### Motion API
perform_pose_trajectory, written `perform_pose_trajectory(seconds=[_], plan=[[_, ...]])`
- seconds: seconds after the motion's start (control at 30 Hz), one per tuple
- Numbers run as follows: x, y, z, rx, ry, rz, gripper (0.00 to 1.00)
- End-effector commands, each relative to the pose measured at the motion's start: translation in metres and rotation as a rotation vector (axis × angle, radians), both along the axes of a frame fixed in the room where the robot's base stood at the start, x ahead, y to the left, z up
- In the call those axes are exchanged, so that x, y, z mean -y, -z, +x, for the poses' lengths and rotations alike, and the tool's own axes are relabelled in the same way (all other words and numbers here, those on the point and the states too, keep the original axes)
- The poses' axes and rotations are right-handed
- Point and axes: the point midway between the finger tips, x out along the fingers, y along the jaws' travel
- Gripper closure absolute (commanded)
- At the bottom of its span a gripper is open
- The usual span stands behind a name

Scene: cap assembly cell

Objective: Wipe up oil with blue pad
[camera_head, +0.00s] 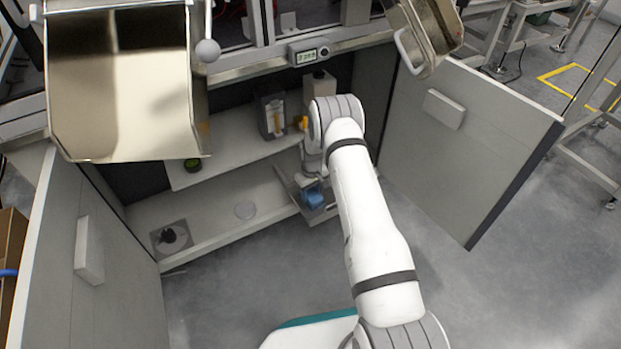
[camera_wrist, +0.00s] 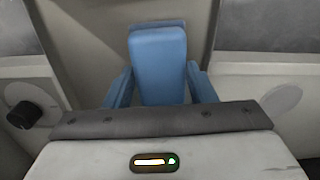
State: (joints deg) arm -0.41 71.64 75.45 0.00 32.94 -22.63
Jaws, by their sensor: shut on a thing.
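My gripper (camera_wrist: 160,92) is shut on the blue pad (camera_wrist: 158,62), which stands up between the two blue side pieces in the wrist view. In the head view, the blue pad (camera_head: 313,196) shows at the end of my arm, low at the front right of the open cabinet. My arm hides much of the gripper there. A faint grey round patch (camera_head: 245,210) lies on the lower shelf, left of the pad and apart from it. I cannot tell if this patch is oil.
The lower shelf (camera_head: 215,222) also bears a black knob-like thing (camera_head: 172,238) on a grey square. The upper shelf holds a grey box (camera_head: 271,115) and a small dark green round thing (camera_head: 193,165). Open doors (camera_head: 466,145) flank the cabinet. A metal tray (camera_head: 292,190) is beside the pad.

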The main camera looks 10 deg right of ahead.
Motion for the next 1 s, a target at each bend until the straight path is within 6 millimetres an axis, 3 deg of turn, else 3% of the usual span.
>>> perform_pose_trajectory(seconds=[0.17, 0.7, 1.0], plan=[[-0.001, -0.027, 0.0, 0.003, 0.002, 0.0, 0.71], [0.0, -0.073, 0.0, 0.0, 0.004, 0.0, 0.71], [0.001, -0.082, -0.001, -0.001, 0.005, 0.0, 0.71]])
